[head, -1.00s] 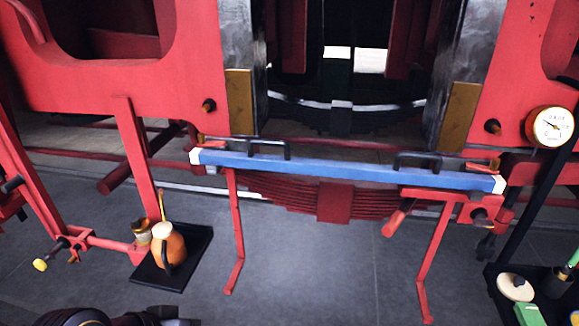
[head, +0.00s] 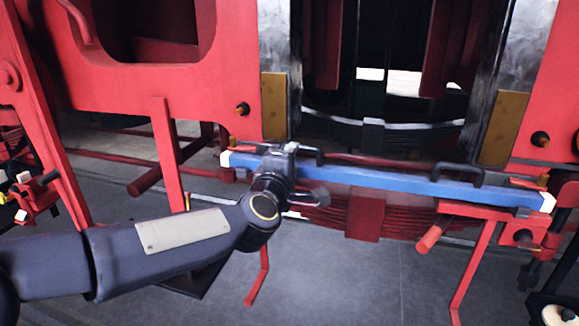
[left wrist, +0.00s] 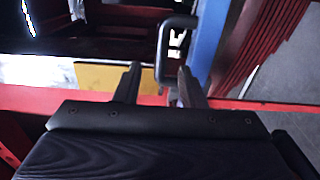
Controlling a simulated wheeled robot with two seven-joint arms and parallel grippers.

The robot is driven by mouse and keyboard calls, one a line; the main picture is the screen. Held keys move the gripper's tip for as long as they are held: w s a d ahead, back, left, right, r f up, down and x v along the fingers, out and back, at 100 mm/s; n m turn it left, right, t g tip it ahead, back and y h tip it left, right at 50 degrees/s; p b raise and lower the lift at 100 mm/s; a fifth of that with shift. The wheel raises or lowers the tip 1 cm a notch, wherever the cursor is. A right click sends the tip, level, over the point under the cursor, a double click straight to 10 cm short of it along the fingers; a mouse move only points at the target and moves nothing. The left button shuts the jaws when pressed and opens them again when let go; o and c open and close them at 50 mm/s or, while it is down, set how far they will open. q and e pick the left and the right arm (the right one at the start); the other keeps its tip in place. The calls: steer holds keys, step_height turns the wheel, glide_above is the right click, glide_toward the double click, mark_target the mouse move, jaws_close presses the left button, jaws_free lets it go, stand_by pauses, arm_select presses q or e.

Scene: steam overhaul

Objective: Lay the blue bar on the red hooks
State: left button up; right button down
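The blue bar (head: 390,185) has white ends and two black handles. It lies roughly level across red stands in front of the red frame. Small red hooks show just behind its left end (head: 233,141) and right end (head: 543,181); I cannot tell whether they touch the bar. My left gripper (head: 290,151) is at the left handle (head: 312,153), above the bar. In the left wrist view, its fingers (left wrist: 160,86) are apart with the handle (left wrist: 163,50) between them and the blue bar (left wrist: 207,42) beside them. My right gripper is out of view.
The red frame (head: 180,90) with brass-coloured plates (head: 274,106) stands close behind the bar. A red leaf spring (head: 364,212) hangs behind and below it. Thin red legs (head: 473,268) reach the floor. Grey floor (head: 360,280) is free in front.

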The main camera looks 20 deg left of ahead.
mark_target(300, 149)
arm_select(q)
steer(key=w, duration=0.7)
steer(key=shift+w+f, duration=0.1)
steer(key=shift+w, duration=0.1)
steer(key=shift+s, duration=2.55)
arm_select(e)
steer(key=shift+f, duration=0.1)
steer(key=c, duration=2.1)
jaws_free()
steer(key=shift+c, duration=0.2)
